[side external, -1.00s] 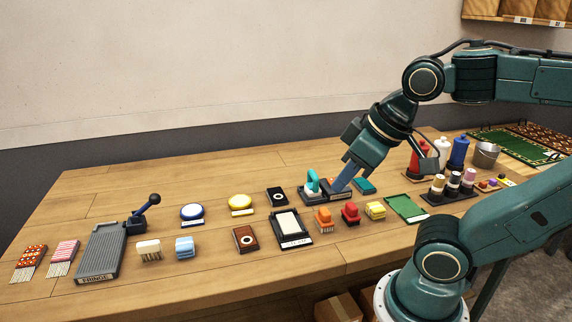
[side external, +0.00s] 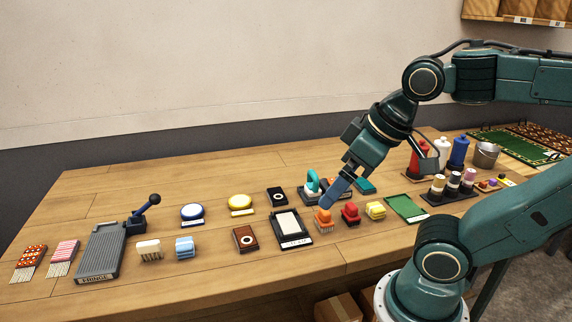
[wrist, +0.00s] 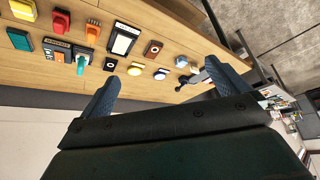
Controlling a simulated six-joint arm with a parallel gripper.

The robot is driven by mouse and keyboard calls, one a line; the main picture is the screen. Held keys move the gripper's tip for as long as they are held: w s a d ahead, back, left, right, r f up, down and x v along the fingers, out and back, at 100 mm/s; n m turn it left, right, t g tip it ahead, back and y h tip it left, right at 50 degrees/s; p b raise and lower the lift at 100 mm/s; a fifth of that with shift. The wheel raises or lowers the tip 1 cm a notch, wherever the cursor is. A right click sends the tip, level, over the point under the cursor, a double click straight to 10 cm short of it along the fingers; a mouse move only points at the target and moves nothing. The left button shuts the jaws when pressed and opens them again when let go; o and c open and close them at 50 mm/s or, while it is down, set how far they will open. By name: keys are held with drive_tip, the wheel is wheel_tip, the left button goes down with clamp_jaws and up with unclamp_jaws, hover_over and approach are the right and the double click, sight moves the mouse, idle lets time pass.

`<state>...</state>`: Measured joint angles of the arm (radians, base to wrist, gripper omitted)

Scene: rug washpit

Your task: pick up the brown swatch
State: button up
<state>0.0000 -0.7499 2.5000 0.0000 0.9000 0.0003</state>
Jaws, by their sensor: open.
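The brown swatch (side external: 245,238) lies flat on the table, with a pale round mark on its face, left of the framed white pad. It also shows in the wrist view (wrist: 153,48), beyond and between the fingers, with nothing covering it. My gripper (side external: 333,197) is tilted down above the table near the orange brush, well to the right of the brown swatch. In the wrist view my gripper (wrist: 167,82) has its two blue fingers wide apart with nothing between them.
The framed white pad (side external: 290,228) lies just right of the swatch. A light blue brush (side external: 185,248) stands to its left, and a black swatch (side external: 277,196) lies behind. The orange brush (side external: 324,221) is close under my gripper. Bare wood surrounds the brown swatch.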

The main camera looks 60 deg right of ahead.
drive_tip(key=m+g, duration=0.6)
drive_tip(key=m, duration=2)
hover_over(245, 237)
wheel_tip(245, 237, down, 13)
drive_tip(key=shift+f, duration=0.15)
wheel_tip(245, 237, down, 8)
drive_tip(key=shift+f, duration=0.15)
drive_tip(key=shift+d+f, duration=0.1)
drive_tip(key=shift+f, duration=0.05)
drive_tip(key=shift+f, duration=0.1)
